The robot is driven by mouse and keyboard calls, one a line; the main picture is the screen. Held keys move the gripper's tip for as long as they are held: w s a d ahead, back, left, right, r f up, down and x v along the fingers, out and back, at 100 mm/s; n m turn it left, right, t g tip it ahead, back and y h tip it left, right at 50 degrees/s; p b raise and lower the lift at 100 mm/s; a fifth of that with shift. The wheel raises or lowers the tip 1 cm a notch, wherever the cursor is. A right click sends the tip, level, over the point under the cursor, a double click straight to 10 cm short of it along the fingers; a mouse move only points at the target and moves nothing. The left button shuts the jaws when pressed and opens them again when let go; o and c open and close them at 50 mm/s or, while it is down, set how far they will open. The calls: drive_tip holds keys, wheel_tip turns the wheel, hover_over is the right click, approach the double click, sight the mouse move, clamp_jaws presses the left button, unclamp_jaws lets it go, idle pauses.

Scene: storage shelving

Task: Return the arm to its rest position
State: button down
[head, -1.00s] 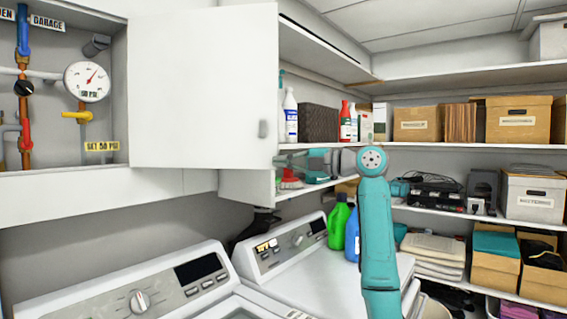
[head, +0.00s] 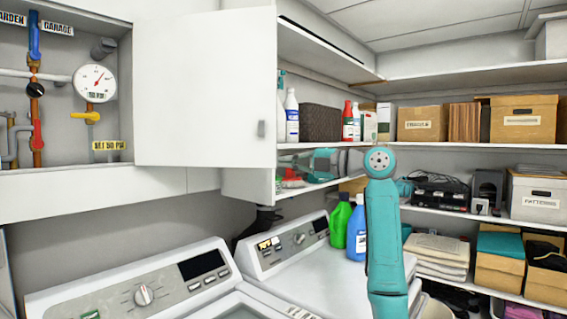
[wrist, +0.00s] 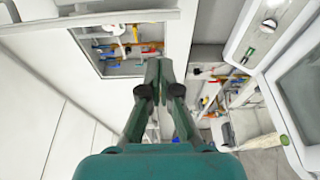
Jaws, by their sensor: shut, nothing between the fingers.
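My teal arm (head: 383,235) stands upright in the right half of the head view, with its rounded joint at shelf height. A teal and grey section of my arm (head: 325,164) reaches left from there toward the open white cabinet door (head: 205,88). The door seems to hide the arm's far end. In the wrist view my gripper (wrist: 158,66) points away from the camera. Its dark fingers are together, with nothing held between them.
Two white laundry machines (head: 145,285) (head: 300,265) stand below. A green bottle (head: 340,222) and a blue bottle (head: 358,228) stand behind my arm. Shelves with cardboard boxes (head: 422,124) fill the right. A pipe cabinet with a pressure gauge (head: 94,82) is at left.

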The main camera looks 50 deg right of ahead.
drive_tip(key=s+d, duration=0.4)
drive_tip(key=d, duration=0.1)
drive_tip(key=shift+s+d, duration=0.3)
drive_tip(key=shift+d, duration=0.05)
drive_tip(key=shift+r, duration=0.1)
